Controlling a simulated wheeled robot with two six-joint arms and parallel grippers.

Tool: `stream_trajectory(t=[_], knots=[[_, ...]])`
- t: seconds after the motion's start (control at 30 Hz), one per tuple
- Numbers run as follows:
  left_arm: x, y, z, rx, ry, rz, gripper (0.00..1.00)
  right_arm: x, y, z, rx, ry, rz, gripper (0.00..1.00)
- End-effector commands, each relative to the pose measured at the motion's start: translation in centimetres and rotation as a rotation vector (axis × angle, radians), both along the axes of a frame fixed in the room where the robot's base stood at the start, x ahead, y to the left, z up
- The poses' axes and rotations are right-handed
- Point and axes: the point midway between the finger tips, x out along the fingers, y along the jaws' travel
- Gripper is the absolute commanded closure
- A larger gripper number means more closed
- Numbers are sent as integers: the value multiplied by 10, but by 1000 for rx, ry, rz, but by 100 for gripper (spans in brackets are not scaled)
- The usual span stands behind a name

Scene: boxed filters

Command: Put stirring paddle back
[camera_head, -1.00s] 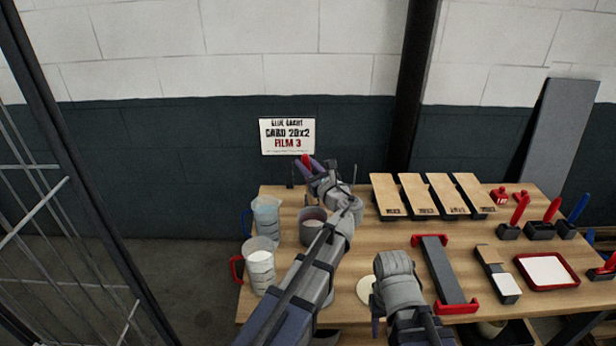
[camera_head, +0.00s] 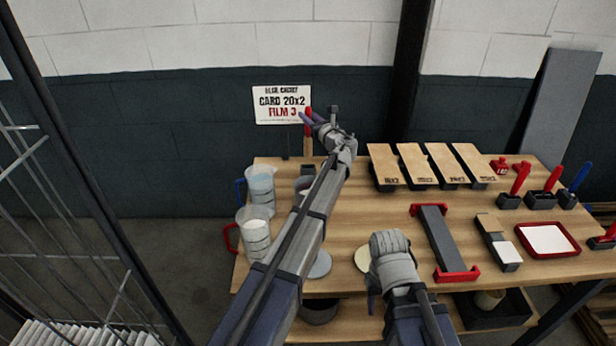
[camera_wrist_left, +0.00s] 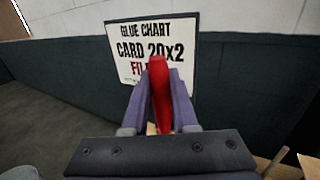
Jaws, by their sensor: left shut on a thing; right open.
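The stirring paddle has a red handle (camera_head: 308,114) and a wooden lower part (camera_head: 308,146). My left gripper (camera_head: 312,122) is shut on the handle and holds the paddle roughly upright over the table's back left, in front of the wall sign. In the left wrist view the red handle (camera_wrist_left: 160,95) stands between the two fingers; its lower end is hidden.
Two measuring jugs (camera_head: 260,188) (camera_head: 254,232) stand at the table's left edge. Boards (camera_head: 412,165), a red-ended grey bar (camera_head: 444,240), a red tray (camera_head: 547,240) and black holders with handled tools (camera_head: 543,198) fill the right. A glue chart sign (camera_head: 282,104) stands behind.

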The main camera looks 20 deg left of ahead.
Motion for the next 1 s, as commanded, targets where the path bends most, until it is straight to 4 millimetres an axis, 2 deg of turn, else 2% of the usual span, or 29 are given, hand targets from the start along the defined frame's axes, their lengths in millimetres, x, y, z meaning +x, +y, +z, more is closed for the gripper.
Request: stream_trajectory(t=[0.17,0.5,0.77,1.0], knots=[[-1,0,-14,-1,-1,0,100,0,0,-14,0,0,0,50],[-1,0,-62,-1,-1,0,100,0,0,-62,0,0,0,50],[-1,0,-64,-1,-1,0,100,0,0,-64,0,0,0,50],[-1,0,-91,-1,-1,0,100,0,0,-91,0,0,0,50]])
